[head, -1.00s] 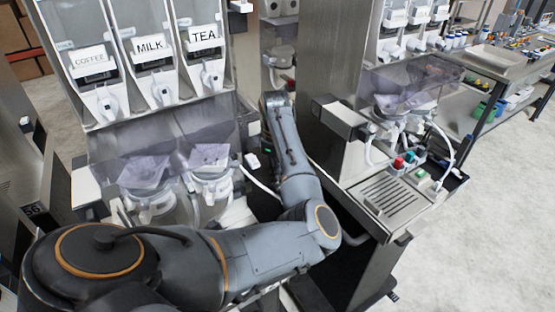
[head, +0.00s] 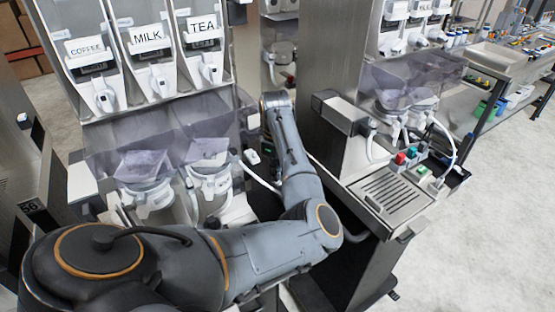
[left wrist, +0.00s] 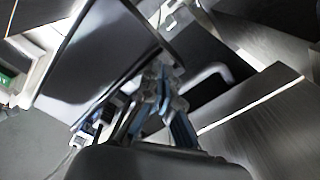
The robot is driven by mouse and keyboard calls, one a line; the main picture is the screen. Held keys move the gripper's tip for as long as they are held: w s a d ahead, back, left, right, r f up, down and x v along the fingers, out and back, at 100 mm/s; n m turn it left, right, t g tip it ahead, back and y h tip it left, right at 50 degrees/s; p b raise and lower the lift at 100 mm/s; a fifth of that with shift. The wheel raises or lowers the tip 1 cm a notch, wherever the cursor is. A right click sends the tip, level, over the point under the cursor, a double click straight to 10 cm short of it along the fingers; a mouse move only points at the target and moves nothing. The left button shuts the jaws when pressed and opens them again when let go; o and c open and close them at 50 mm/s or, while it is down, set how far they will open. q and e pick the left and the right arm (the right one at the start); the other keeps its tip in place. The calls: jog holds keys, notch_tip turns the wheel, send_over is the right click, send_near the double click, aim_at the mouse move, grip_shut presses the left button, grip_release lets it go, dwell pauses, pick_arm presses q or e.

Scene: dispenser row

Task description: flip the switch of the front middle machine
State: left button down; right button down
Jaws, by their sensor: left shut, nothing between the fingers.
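A dispensing machine with COFFEE, MILK and TEA labels (head: 149,37) stands at the left in the head view. I cannot tell for sure whether it is the front middle machine. Its lower front is partly hidden by my left arm, and I make out no switch on it. My left arm reaches across to the gap beside this machine. Its gripper is not clear in the head view. In the left wrist view my left gripper (left wrist: 158,88) is shut and empty, among dark panels. My right gripper is in neither view.
Another machine with a drip tray (head: 391,196) and red, teal and green buttons (head: 407,157) stands to the right. A steel panel (head: 331,60) rises between the machines. A workbench (head: 499,62) stands at the back right. The floor at the right is clear.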

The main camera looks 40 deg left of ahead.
pick_arm(q)
jog(key=shift+d+f, duration=0.1)
jog(key=shift+f, duration=0.2)
jog(key=shift+s+r, duration=0.1)
jog(key=shift+r, duration=0.05)
jog(key=shift+r+p, duration=0.35)
jog(key=shift+r, duration=0.6)
jog(key=shift+r+p, duration=0.95)
jog(key=shift+r, duration=1.5)
